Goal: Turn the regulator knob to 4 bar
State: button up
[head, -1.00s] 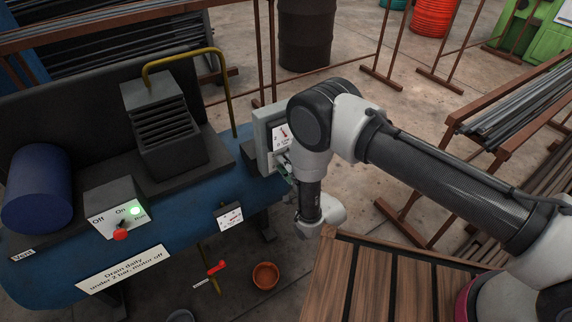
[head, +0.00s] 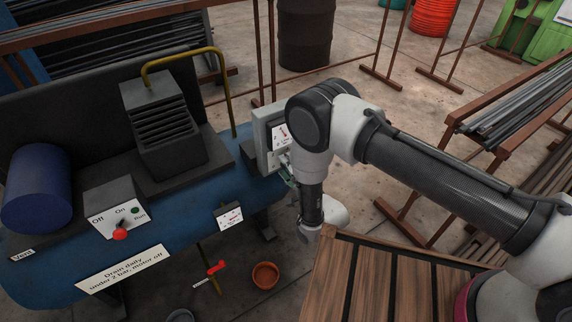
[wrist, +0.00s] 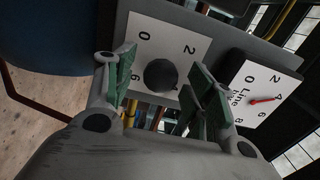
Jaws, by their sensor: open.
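The regulator knob (wrist: 160,75) is a dark round knob on a white dial plate (wrist: 146,47) marked 0, 2 and 6; part of the scale is hidden. No pointer on the knob can be made out. My gripper (wrist: 163,69) is open, with its green-padded fingers on either side of the knob and gaps showing. Beside it, the line gauge (wrist: 244,92) has its red needle pointing close to 4. In the head view my gripper (head: 289,177) is mostly hidden behind my wrist at the grey panel (head: 262,125).
The blue tank (head: 185,205) carries a control box (head: 113,212) with a red switch and an unlit run lamp. A small gauge (head: 230,216) and a red valve handle (head: 216,268) are nearby. A slatted wooden surface (head: 385,275) lies below my arm.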

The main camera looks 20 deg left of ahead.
jog(key=v, duration=0.6)
dwell(0.3)
